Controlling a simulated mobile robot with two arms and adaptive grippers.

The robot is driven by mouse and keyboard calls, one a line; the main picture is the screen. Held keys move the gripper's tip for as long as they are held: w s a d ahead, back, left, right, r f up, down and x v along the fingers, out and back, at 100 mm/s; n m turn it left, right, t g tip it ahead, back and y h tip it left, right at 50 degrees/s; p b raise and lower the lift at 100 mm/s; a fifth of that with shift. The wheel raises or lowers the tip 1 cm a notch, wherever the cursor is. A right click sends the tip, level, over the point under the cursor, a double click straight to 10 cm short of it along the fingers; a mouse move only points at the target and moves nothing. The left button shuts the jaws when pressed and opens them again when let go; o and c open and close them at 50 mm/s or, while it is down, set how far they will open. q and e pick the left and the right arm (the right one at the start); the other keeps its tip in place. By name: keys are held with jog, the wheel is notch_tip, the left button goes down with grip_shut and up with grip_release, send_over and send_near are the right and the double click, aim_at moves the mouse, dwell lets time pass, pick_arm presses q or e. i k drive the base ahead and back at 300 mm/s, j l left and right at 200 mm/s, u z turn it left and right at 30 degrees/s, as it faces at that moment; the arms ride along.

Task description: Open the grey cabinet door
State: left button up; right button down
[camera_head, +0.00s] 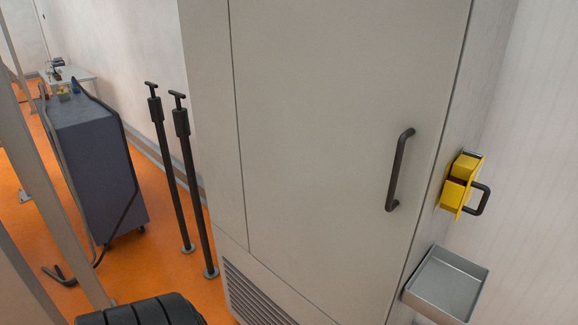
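The grey cabinet door (330,130) fills the middle of the head view. It looks shut, with a thin seam along its left edge and its right edge near the cabinet's corner. A dark vertical bar handle (400,170) is fixed near the door's right edge. Nothing touches the handle. Neither of my grippers is in view.
A yellow device with a black handle (460,184) and a metal tray (447,284) stick out from the cabinet's right side. Two black posts (190,185) stand left of the cabinet. A dark grey wheeled cart (95,165) stands farther left on the orange floor (165,260).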

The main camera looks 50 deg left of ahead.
aim_at(342, 106)
jog(key=u, duration=1.55)
